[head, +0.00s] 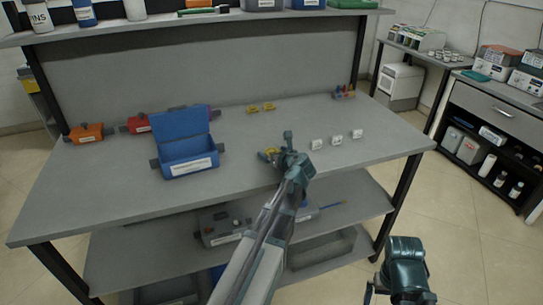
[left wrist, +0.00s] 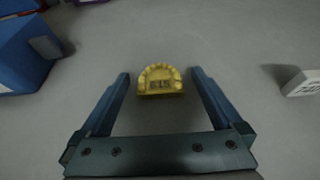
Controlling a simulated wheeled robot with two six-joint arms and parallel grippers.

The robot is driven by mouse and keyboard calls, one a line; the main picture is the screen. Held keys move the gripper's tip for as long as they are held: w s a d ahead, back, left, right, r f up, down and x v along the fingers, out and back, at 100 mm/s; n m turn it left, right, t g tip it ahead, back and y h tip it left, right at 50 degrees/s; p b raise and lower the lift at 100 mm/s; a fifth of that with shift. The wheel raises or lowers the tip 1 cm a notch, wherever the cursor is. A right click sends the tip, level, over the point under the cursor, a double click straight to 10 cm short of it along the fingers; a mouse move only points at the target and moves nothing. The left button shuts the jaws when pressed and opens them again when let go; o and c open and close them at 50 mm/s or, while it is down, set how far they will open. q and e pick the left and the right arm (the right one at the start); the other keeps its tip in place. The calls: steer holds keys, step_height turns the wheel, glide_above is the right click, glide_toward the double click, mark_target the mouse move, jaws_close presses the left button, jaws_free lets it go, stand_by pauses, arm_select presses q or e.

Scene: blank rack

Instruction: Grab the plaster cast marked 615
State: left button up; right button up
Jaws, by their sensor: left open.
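A yellow arch-shaped plaster cast (left wrist: 160,80) lies on the grey table, with a small dark marking on its front that is too blurred to read surely. In the head view it (head: 269,153) shows just beside my left gripper (head: 279,147), partly hidden by it. My left gripper (left wrist: 160,76) is open and empty, with the cast centred between its fingertips. Two more yellow casts (head: 261,107) lie farther back.
An open blue box (head: 188,155) stands left of the left gripper, with a red box (head: 137,123) and an orange box (head: 88,133) beyond. A small coloured holder (head: 344,92) is at the back right. The table's front left is clear.

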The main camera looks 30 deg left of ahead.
arm_select(q)
steer(key=c, duration=1.4)
steer(key=shift+r, duration=0.2)
arm_select(e)
steer(key=shift+r, duration=0.15)
